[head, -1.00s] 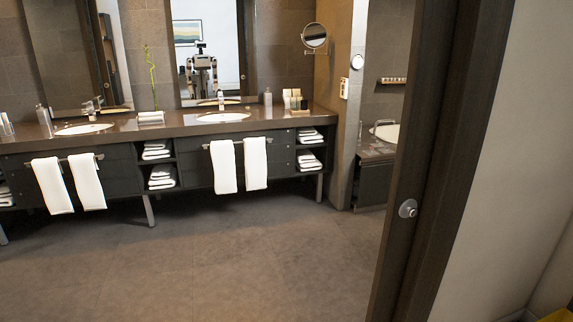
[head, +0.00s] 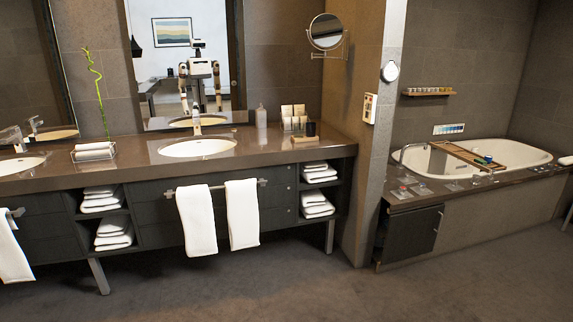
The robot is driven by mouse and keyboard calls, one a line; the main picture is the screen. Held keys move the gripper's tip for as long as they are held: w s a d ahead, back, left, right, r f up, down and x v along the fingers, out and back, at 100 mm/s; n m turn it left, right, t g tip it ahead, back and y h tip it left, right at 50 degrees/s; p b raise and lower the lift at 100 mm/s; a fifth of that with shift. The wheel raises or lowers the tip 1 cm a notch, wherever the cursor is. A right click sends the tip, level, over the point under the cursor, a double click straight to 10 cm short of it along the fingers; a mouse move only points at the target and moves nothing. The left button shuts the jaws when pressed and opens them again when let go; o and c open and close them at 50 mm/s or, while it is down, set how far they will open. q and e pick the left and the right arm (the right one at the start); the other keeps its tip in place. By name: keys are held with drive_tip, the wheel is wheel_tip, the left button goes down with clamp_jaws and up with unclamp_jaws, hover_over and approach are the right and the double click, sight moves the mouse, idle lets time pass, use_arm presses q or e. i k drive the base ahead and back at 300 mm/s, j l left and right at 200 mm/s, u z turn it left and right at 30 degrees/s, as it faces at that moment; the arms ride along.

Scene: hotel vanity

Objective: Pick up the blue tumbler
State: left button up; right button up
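I cannot pick out a blue tumbler for sure in the head view. A small blue and green item (head: 484,160) lies on the wooden bath tray at the right, too small to identify. Several small clear items, perhaps glasses (head: 454,185), stand on the tub's front ledge. Neither of my grippers is in view directly; my reflection in the mirror (head: 200,75) is too small to show their state.
The dark vanity counter (head: 270,147) carries a sink (head: 197,147), rolled towels (head: 94,151), a soap bottle (head: 261,116) and a box of toiletries (head: 298,120). A wall end (head: 370,130) separates it from the bathtub (head: 520,150). The floor ahead is clear.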

sight(310, 127)
drive_tip(key=i, duration=2.45)
